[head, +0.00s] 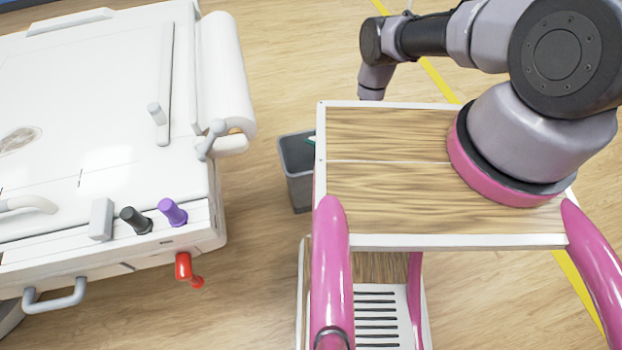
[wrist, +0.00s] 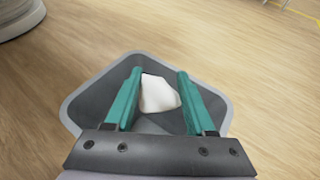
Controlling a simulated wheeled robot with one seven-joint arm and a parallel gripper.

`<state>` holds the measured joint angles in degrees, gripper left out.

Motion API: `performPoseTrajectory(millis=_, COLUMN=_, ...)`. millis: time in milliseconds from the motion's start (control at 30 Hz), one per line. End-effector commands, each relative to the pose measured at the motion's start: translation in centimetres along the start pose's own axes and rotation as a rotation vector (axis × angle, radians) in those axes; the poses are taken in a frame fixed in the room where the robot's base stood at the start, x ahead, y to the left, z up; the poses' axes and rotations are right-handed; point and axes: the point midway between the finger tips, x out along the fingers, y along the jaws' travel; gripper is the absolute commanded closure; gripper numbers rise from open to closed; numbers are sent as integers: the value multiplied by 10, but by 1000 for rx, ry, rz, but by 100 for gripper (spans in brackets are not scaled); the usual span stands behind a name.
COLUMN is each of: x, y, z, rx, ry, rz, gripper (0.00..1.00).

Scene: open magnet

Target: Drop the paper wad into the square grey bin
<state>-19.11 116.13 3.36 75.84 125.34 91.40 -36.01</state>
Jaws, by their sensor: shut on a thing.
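The square grey bin (wrist: 88,103) stands open on the floor, directly beyond my gripper (wrist: 160,74) in the wrist view. The white paper wad (wrist: 158,94) is held between the two teal fingers, which are shut on it. The wad shows against the inside of the bin, and its exact height relative to the rim is hard to tell. In the head view the bin (head: 297,180) stands left of my wooden-topped base, which hides its right side. A bit of teal finger shows over the bin there; the wad is hidden.
A white machine (head: 100,130) with a paper roll, knobs and a red handle (head: 184,267) stands left of the bin. Wooden floor (head: 250,270) is clear between the machine and my base. A yellow line (head: 440,80) crosses the floor behind my arm.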

Motion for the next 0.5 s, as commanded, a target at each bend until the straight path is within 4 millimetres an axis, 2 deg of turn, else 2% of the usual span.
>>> performPoseTrajectory(millis=267, x=0, y=0, z=-1, rx=0, ry=0, rz=0, gripper=96)
performPoseTrajectory(millis=300, x=0, y=0, z=-1, rx=0, ry=0, rz=0, gripper=30)
performPoseTrajectory(millis=367, x=0, y=0, z=-1, rx=0, ry=0, rz=0, gripper=10)
performPoseTrajectory(millis=500, x=0, y=0, z=-1, rx=0, ry=0, rz=0, gripper=10)
